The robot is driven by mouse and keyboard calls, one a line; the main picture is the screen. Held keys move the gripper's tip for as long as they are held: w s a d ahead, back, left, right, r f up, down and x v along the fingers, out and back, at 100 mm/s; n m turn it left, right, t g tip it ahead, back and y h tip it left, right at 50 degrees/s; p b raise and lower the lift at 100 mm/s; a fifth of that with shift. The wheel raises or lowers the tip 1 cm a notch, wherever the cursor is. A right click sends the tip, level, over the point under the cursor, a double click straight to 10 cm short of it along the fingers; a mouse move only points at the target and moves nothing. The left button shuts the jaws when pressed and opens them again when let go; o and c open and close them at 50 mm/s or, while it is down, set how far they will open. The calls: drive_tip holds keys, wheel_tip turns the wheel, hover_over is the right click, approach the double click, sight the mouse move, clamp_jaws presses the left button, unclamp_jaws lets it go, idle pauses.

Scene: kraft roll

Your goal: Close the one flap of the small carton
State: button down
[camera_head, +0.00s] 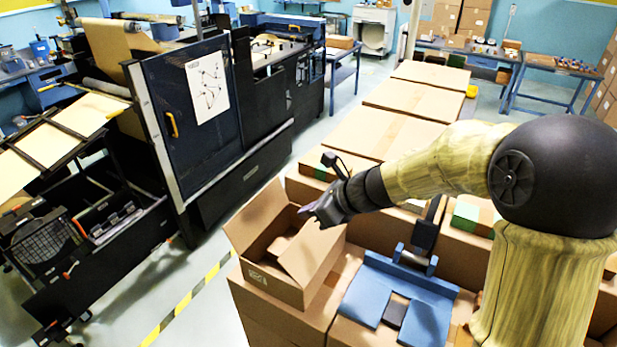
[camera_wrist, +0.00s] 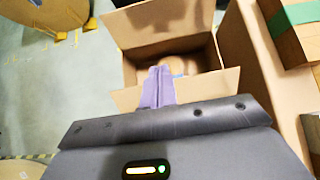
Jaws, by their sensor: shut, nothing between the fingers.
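The small carton (camera_head: 277,287) stands open on top of a larger box. One cardboard panel (camera_head: 256,217) rises at its back left and another (camera_head: 314,247) stands tilted on its right side; I cannot tell which is the one flap. In the wrist view the carton's opening (camera_wrist: 143,52) lies ahead, with a raised panel (camera_wrist: 185,22) at the far side and a near panel (camera_wrist: 209,88). My gripper (camera_head: 309,212) is shut and empty, just above the right panel's top edge. Its purple fingers (camera_wrist: 157,86) overlap the near panel; contact is unclear.
A blue fixture (camera_head: 390,295) sits on boxes right of the carton. Long cardboard boxes (camera_head: 385,130) run behind my arm. A dark machine (camera_head: 205,120) stands to the left, across an open floor strip with yellow-black tape (camera_head: 185,303).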

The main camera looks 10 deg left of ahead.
wheel_tip(320, 180, up, 8)
drive_tip(key=shift+a+r, duration=0.2)
drive_tip(key=shift+a, duration=0.05)
